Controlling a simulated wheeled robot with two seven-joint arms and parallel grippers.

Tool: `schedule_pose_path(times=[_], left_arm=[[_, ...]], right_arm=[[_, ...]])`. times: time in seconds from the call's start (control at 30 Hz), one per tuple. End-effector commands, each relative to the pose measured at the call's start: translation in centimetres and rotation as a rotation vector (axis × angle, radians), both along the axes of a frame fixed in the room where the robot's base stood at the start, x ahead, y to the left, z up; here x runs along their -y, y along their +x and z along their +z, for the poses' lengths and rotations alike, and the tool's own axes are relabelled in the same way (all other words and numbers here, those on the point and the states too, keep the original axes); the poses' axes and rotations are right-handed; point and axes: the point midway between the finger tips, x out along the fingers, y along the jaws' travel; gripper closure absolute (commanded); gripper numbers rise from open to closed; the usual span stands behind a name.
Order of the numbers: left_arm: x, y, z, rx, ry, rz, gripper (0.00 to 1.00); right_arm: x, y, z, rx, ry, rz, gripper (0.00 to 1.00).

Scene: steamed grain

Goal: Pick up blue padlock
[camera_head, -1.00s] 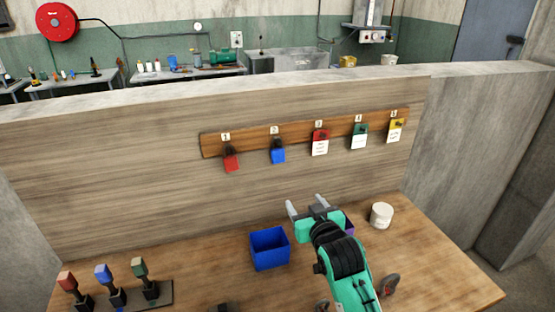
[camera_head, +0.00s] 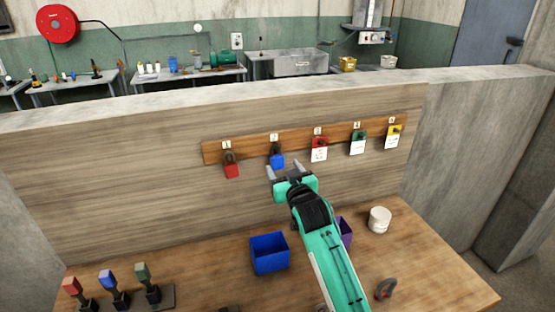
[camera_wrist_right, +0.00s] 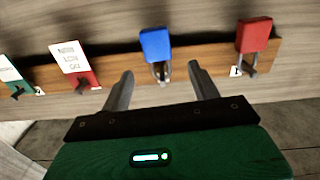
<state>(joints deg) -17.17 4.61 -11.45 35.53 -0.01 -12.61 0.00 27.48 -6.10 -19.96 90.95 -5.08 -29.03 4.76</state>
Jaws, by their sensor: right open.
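The blue padlock (camera_head: 277,161) hangs from the hook under label 2 on the wooden strip (camera_head: 240,149). My right gripper (camera_head: 284,171) is open and empty, just below and in front of the blue padlock in the head view. In the right wrist view the blue padlock (camera_wrist_right: 155,45) shows upside down, beyond and between the two open fingers (camera_wrist_right: 160,85). No contact with it shows. My left gripper is not in view.
A red padlock (camera_head: 232,170) hangs under label 1. A blue bin (camera_head: 269,255), a purple bin (camera_head: 346,232) and a white cup (camera_head: 380,219) stand on the table.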

Motion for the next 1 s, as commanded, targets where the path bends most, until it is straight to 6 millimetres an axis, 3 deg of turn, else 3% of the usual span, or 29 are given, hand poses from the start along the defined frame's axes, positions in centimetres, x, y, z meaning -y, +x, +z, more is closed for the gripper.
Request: schedule_pose_path(times=[0.3, 0.5, 0.83, 0.87, 1.0], left_arm=[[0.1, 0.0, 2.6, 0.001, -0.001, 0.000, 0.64], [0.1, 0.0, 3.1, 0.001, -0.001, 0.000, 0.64], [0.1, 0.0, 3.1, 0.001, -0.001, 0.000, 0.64], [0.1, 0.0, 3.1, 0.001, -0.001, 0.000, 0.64], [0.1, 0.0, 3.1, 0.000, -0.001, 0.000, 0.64]], right_arm=[[-0.8, 2.9, 0.7, -0.002, -0.001, 0.000, 0.38], [-1.3, 4.6, 0.3, -0.001, 0.001, 0.000, 0.38], [-1.4, 5.0, 0.2, 0.000, 0.001, 0.000, 0.38], [-1.4, 5.0, 0.2, 0.000, 0.001, 0.000, 0.40], [-1.4, 5.0, 0.2, 0.000, 0.001, 0.000, 0.68]])
